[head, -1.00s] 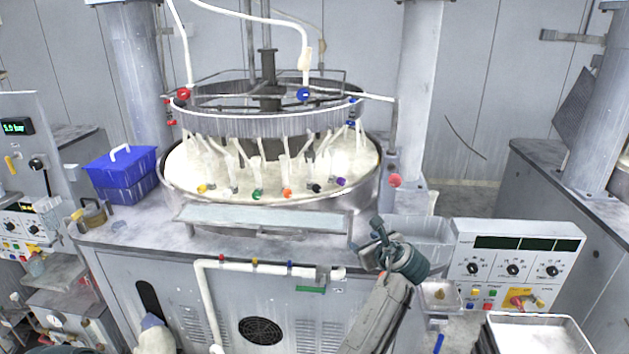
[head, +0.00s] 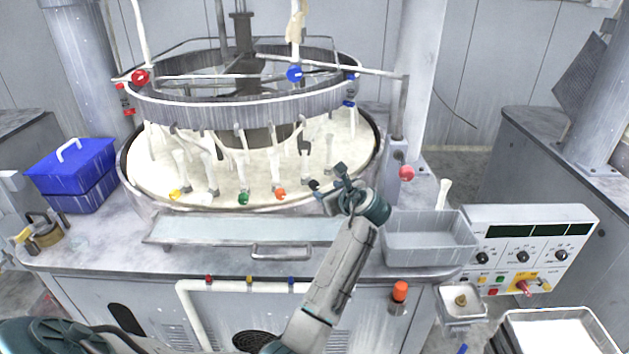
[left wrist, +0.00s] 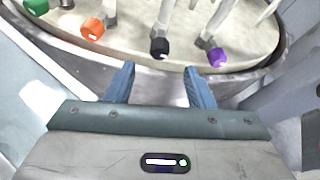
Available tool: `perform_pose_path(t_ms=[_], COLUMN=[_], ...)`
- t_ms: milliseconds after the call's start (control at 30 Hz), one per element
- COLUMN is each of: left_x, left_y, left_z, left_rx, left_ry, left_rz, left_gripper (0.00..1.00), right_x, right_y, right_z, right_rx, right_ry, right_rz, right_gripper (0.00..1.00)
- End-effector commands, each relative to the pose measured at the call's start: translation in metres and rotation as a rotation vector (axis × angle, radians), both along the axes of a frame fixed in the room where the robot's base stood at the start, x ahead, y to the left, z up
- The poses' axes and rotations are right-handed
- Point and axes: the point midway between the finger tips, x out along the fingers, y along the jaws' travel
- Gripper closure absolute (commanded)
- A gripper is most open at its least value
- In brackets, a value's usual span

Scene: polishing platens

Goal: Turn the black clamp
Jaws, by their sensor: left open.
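The black clamp (left wrist: 159,47) sits at the lower end of a whitish tube over the cream-coloured platen. In the head view the black clamp (head: 313,185) shows small, just left of my gripper's tips. My left gripper (head: 332,190) is open and empty at the basin's front right rim. In the left wrist view my left gripper (left wrist: 160,82) has its two blue fingers apart, with the black clamp beyond and between them, not touching. A purple clamp (left wrist: 217,57) is to its right and an orange clamp (left wrist: 92,28) to its left. My right gripper is not in view.
The round basin rim (head: 150,205) and a flat tray with a handle (head: 200,230) lie in front. A grey bin (head: 430,240) and a control panel (head: 530,250) stand at the right. A red knob (head: 406,173) is on a post. A blue box (head: 70,170) stands left.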

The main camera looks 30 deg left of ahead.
Motion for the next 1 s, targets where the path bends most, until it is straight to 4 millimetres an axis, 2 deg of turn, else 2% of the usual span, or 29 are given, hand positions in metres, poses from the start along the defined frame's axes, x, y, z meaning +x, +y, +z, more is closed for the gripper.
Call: perform_pose_path(t_ms=[33,100,200,400,567,800,833,1000], left_x=[0.005,0.012,0.022,0.035,0.039,0.039,0.039,0.039], left_y=[0.010,0.021,0.036,0.056,0.063,0.064,0.063,0.063], left_z=[0.001,-0.004,-0.011,-0.024,-0.028,-0.030,-0.030,-0.029], left_rx=[0.005,0.005,0.003,0.003,0.000,0.000,0.000,0.000], left_ry=[0.003,0.003,0.003,0.001,0.000,-0.001,-0.001,-0.001], left_rz=[0.002,0.003,0.002,0.001,0.001,0.000,0.000,0.000], left_gripper=[0.51,0.51,0.51,0.51,0.51,0.51,0.53,0.86], right_x=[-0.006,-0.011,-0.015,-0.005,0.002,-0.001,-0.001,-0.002], right_y=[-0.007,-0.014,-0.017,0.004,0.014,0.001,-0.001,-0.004], right_z=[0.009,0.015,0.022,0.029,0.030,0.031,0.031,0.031], right_rx=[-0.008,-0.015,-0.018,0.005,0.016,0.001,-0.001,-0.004], right_ry=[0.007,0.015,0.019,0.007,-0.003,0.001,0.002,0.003], right_rz=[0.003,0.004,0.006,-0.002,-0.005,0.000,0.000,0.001], right_gripper=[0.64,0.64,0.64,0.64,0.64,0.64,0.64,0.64])
